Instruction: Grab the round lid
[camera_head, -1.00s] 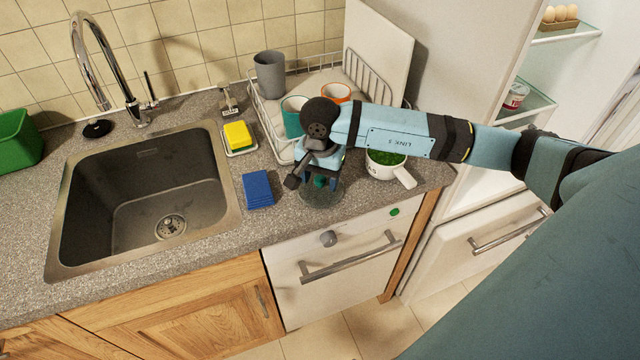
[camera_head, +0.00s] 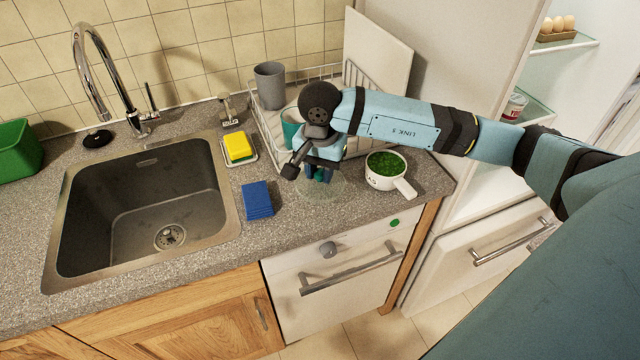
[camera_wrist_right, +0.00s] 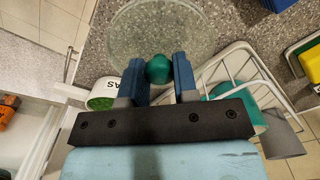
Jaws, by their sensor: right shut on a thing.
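The round lid (camera_head: 322,190) is clear glass with a green knob, over the counter just in front of the dish rack. In the right wrist view the glass disc (camera_wrist_right: 160,30) fills the top middle. Its green knob (camera_wrist_right: 157,69) sits between the blue fingers of my right gripper (camera_wrist_right: 157,78), which is shut on it. In the head view my right gripper (camera_head: 319,173) points down at the lid, partly hidden by its own wrist. I cannot tell how far the lid is off the counter. My left gripper is not in view.
A white pot with green contents (camera_head: 386,170) stands right of the lid. A blue cloth or sponge (camera_head: 257,199) lies to its left. The dish rack (camera_head: 268,128) with cups is behind. The sink (camera_head: 140,205) is further left; the counter's front edge is close.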

